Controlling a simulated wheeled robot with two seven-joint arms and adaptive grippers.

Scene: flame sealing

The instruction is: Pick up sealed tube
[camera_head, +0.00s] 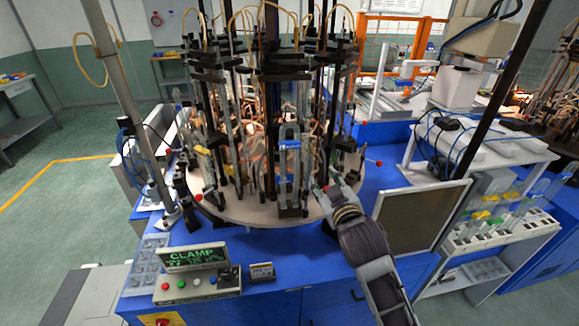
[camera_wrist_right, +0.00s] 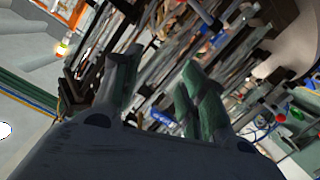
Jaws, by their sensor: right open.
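Several clear upright tubes stand in the round carousel machine (camera_head: 252,210). A clear tube (camera_head: 290,160) with a blue clip or band stands at its front; I cannot tell which tube is the sealed one. My right gripper (camera_head: 327,190) is at the carousel's front right edge, to the right of and below that tube. In the right wrist view my right gripper (camera_wrist_right: 159,66) has its two greenish fingers spread apart, with nothing clearly held between them. Rods and tubes show tilted beyond the fingertips. My left gripper is not in view.
A control box with a green "CLAMP" display (camera_head: 195,258) stands on the blue bench (camera_head: 310,263) at front left. A dark framed panel (camera_head: 420,215) stands right of my right arm. A rack with coloured-capped tubes (camera_head: 500,220) is at the right. Thin rods and hoses crowd the carousel.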

